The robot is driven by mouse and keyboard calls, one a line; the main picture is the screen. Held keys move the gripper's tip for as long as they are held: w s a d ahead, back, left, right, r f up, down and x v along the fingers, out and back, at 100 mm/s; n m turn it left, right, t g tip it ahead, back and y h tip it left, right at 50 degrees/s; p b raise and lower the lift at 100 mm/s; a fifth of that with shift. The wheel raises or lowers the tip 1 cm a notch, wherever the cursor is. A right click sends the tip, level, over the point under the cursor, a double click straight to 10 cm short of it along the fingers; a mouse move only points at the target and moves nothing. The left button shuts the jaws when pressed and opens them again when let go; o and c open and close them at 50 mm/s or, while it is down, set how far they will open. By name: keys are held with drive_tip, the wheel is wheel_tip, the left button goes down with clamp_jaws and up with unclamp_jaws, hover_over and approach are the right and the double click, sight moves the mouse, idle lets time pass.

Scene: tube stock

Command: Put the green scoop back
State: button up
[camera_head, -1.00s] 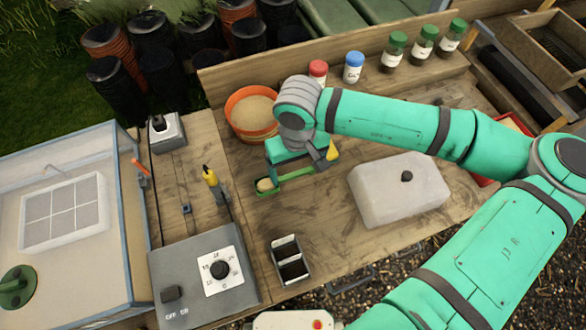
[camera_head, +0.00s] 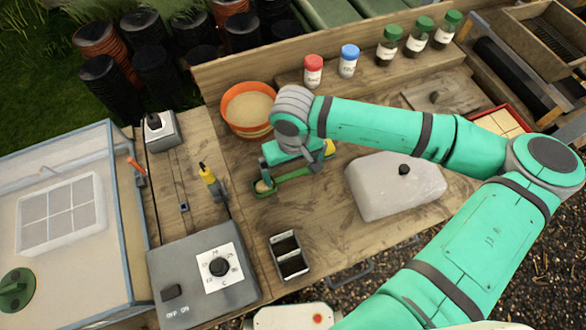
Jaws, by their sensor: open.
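The green scoop (camera_head: 266,188) lies on the wooden bench in front of the orange tub, with a small pale heap in its bowl. Its green handle runs to the right, partly hidden under my arm. My gripper (camera_head: 312,165) is over the handle end of the scoop, pointing down. The jaws are open, but the wrist hides most of the fingers, and I cannot tell whether they touch the handle. A yellow piece (camera_head: 330,148) shows just right of my gripper.
An orange tub (camera_head: 233,124) of pale grain stands behind the scoop. Bottles with red (camera_head: 313,62), blue (camera_head: 350,52) and green caps stand along the back ledge. A grey control box (camera_head: 185,305) is front left.

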sight(293, 174)
wheel_tip(293, 174, up, 12)
drive_tip(key=shift+r, duration=0.15)
idle(0.4)
drive_tip(key=shift+w, duration=0.15)
drive_tip(key=shift+s, duration=0.2)
